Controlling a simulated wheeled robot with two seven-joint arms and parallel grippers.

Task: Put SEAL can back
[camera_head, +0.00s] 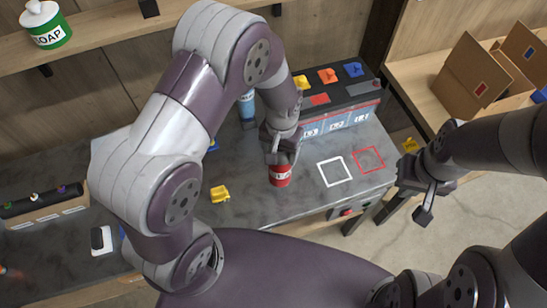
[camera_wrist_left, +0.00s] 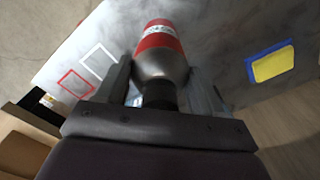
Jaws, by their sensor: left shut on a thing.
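A red can (camera_head: 281,176) with a white label, too small to read, is held by my left gripper (camera_head: 281,155) over the grey worktop, left of the white square outline (camera_head: 334,172). In the left wrist view the can (camera_wrist_left: 160,42) shows a red body, a grey shoulder and a dark neck between the fingers of my left gripper (camera_wrist_left: 160,92). I cannot tell whether its base touches the worktop. A red square outline (camera_head: 369,160) lies right of the white one. My right gripper (camera_head: 413,197) is empty, fingers apart, beyond the worktop's right edge.
A blue can (camera_head: 247,106) stands behind my left gripper. A rack with blue panels (camera_head: 338,124) and coloured tags stands at the back. A yellow piece (camera_head: 220,194) lies left of the red can. A SOAP jar (camera_head: 45,25) is on the shelf. Cardboard boxes (camera_head: 474,80) stand right.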

